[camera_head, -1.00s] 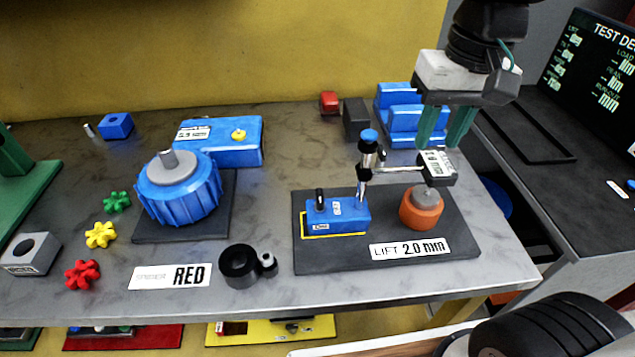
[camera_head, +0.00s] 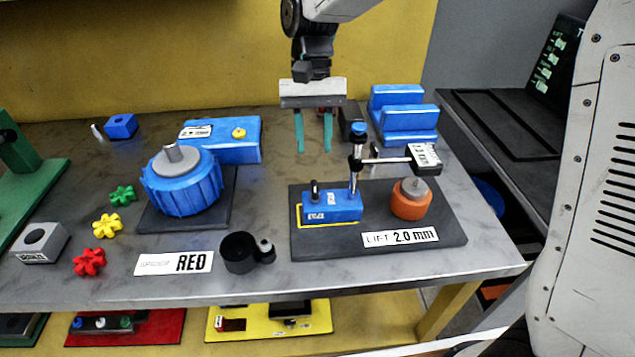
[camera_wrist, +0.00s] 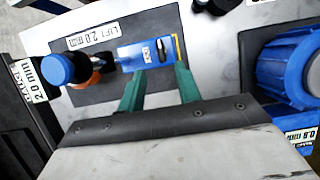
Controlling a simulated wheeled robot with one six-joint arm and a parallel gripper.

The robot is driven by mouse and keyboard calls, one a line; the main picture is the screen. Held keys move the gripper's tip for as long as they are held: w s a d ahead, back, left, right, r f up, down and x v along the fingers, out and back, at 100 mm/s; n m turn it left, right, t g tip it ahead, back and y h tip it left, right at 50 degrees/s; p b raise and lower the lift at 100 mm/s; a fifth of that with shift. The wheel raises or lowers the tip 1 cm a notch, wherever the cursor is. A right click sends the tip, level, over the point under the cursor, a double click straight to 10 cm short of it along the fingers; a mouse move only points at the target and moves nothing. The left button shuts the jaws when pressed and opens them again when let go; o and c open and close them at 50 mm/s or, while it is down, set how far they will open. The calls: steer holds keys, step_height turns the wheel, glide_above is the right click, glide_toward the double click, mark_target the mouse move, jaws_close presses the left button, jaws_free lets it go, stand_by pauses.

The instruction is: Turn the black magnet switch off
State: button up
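The black magnet switch (camera_head: 314,189) is a short upright lever on the blue magnet base (camera_head: 333,208), which stands inside a yellow outline on the dark mat. The base carries a post with a blue knob (camera_head: 358,129) and an arm with a dial gauge over an orange part (camera_head: 411,203). In the wrist view the switch (camera_wrist: 160,46) shows on the blue base (camera_wrist: 135,54), beyond my fingertips. My gripper (camera_head: 314,148) is open and empty, its two green fingers (camera_wrist: 160,80) apart, above the table behind the base and touching nothing.
A large blue ribbed part (camera_head: 182,188) stands left on a dark plate. A blue box (camera_head: 230,150) and blue blocks (camera_head: 405,115) stand at the back. The gauge post (camera_head: 355,175) rises near the switch.

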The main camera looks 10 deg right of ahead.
mark_target(315, 185)
steer(key=x, duration=0.8)
steer(key=shift+a, duration=0.1)
